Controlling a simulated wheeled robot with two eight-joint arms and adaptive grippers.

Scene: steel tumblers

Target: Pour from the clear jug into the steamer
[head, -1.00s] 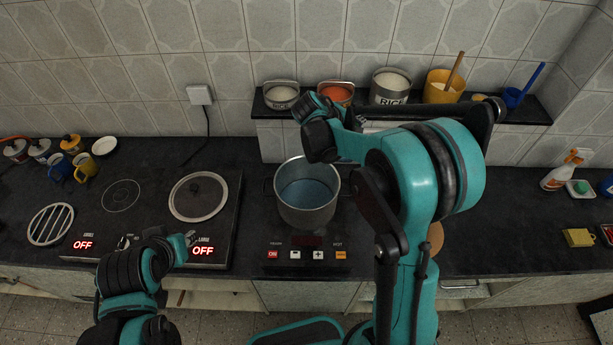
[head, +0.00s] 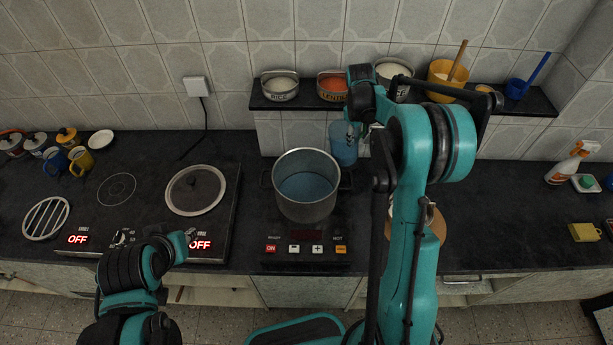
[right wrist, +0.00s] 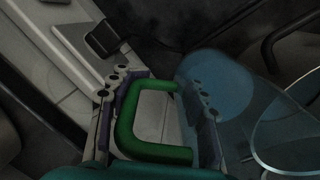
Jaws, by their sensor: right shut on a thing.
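The clear jug (head: 345,150) holds blue liquid. In the head view it is close to upright, behind and right of the steel pot. I cannot tell whether its base touches the counter. My right gripper (head: 354,128) is shut on its green handle (right wrist: 150,154). In the right wrist view the gripper (right wrist: 160,112) has the handle between its fingers, and the jug (right wrist: 228,85) is at the right. The steamer, a steel pot (head: 305,210), stands open on the right hob, with blue at its bottom. My left gripper (head: 190,236) is over the left hob's front; its jaws are unclear.
A shelf (head: 300,104) above holds several tins and a yellow pot (head: 446,78). A round brown board (head: 436,228) is partly behind my right arm.

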